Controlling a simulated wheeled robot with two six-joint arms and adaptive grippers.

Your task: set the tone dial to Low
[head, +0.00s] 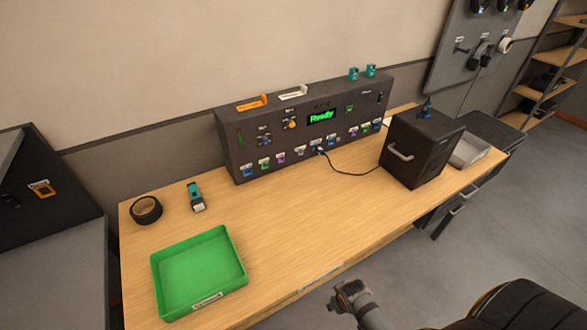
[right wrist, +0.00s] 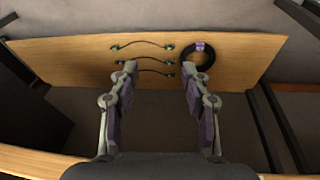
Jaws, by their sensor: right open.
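A dark control console (head: 229,155) stands against the wall at the back of the wooden table. Its front has a blue knob (head: 265,139) at left and an orange knob (head: 292,124) to its right. Their small labels are too small to read, so I cannot tell which is the tone dial or its setting. A green display (head: 321,117) reads "Ready". My right gripper (head: 349,296) is off the table's front edge, far from the console. In the right wrist view my right gripper (right wrist: 158,72) is open and empty. My left gripper is not in view.
A green tray (head: 200,268), a black tape roll (head: 146,210) and a teal-and-black tool (head: 196,197) lie at left. A dark box (head: 407,168) stands right of the console, with a cable between them. The table's middle is clear.

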